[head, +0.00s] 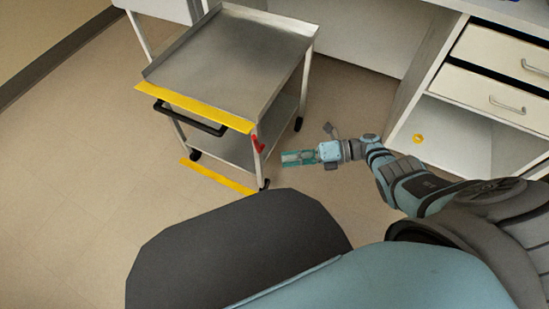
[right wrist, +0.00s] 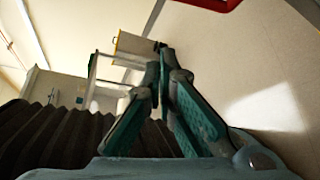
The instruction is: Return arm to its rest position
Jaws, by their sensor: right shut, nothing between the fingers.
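My right arm (head: 400,180) comes in from the right in the head view and reaches left over the floor. Its gripper (head: 286,158) points left, at the right side of the cart. In the right wrist view the two green fingers of the gripper (right wrist: 163,62) come together at their tips, with nothing between them. My left gripper is in neither view.
A steel cart (head: 225,60) with a yellow front edge and a black handle (head: 190,119) stands ahead, its top bare. A yellow floor strip (head: 217,178) lies below. At right is a cabinet with drawers (head: 500,55) and an open shelf holding a small yellow ring (head: 418,139).

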